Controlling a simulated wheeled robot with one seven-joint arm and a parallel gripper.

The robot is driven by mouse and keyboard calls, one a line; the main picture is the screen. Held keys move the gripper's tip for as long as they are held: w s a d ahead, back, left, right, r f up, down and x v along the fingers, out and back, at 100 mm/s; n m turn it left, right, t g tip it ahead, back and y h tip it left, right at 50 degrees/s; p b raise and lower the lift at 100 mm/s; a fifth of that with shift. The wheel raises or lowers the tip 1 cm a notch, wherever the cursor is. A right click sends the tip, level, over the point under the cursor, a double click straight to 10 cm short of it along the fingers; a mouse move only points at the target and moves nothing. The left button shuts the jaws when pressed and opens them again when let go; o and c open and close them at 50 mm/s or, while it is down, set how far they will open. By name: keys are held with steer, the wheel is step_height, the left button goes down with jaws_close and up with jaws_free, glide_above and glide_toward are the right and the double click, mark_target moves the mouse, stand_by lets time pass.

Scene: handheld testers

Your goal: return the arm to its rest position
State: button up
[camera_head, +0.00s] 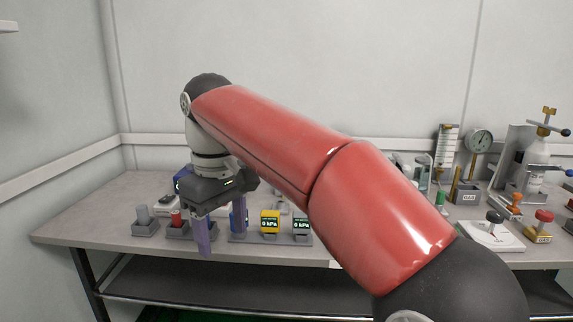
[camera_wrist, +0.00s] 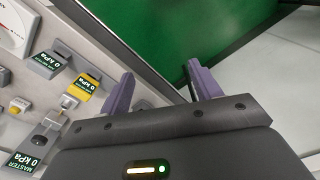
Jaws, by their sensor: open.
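My gripper (camera_head: 220,232) hangs at the end of my red arm over the front left part of the bench, with its purple fingers pointing down. The fingers stand apart with nothing seen between them. In the wrist view my gripper (camera_wrist: 162,90) shows both fingers spread, with the bench front edge and green floor beyond them. In the head view its fingers overlap the row of handheld testers. A yellow tester (camera_head: 270,222) and a grey tester (camera_head: 302,226) reading 0 kPa stand right of it. The yellow tester also shows in the wrist view (camera_wrist: 87,84).
The grey bench (camera_head: 90,222) runs along the back wall. A red-knobbed block and a grey-knobbed block (camera_head: 144,226) stand at its left. My arm hides the bench middle.

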steer(key=s+d+f+m+t, duration=0.2)
steer(key=s+d+f+m, duration=0.1)
steer(key=d, duration=0.5)
steer(key=s+d+f+m+t, duration=0.1)
steer(key=s+d+f+m, duration=0.3)
steer(key=d, duration=0.5)
steer(key=s+d+f+m+t, duration=0.2)
steer(key=s+d+f+m, duration=0.2)
steer(key=s+d+f, duration=0.3)
step_height(320, 180, down, 2)
steer(key=shift+s+d+t, duration=0.2)
steer(key=shift+d+t, duration=0.1)
steer(key=shift+d, duration=0.65)
